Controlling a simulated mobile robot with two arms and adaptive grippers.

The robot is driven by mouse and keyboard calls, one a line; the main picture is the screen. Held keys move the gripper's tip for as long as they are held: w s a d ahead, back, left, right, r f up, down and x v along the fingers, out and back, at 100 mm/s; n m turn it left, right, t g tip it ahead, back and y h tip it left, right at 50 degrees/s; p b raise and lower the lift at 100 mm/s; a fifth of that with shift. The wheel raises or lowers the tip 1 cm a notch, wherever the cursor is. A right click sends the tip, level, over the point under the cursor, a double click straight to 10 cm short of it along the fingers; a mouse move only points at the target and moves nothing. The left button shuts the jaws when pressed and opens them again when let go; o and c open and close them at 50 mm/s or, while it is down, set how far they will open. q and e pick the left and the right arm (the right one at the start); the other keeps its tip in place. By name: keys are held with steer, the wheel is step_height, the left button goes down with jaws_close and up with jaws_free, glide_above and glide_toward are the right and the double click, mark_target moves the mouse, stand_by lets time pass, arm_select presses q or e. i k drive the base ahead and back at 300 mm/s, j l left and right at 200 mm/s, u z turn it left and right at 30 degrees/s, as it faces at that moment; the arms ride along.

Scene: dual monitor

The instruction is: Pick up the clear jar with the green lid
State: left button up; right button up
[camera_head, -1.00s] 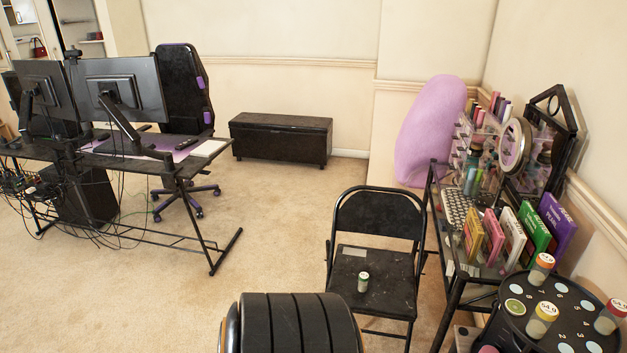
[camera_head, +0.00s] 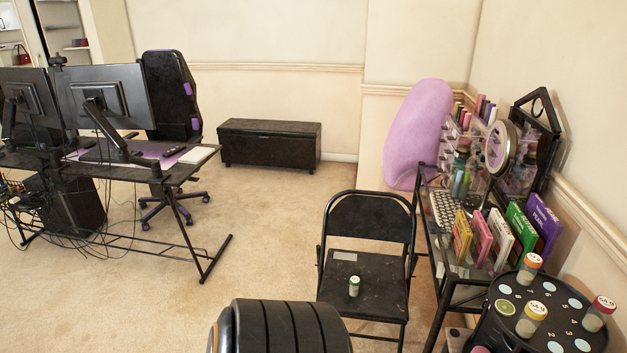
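A small clear jar with a green lid (camera_head: 354,287) stands upright on the seat of a black folding chair (camera_head: 378,283), near the middle of the seat. Nothing touches the jar. Neither of my grippers shows in this view.
A glass-topped desk with several boxes, a keyboard (camera_head: 444,208) and a round mirror (camera_head: 498,147) stands right of the chair. A round black tray (camera_head: 545,320) holds several lidded jars at lower right. A monitor desk (camera_head: 185,170) is at left. Carpet (camera_head: 275,220) is clear between.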

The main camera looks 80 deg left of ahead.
mark_target(354, 291)
steer(key=u, duration=2.2)
steer(key=i+j, duration=0.35)
steer(key=i, duration=0.3)
steer(key=i+j, duration=0.2)
steer(key=i, duration=0.25)
steer(key=i+j, duration=0.15)
steer(key=i, duration=0.35)
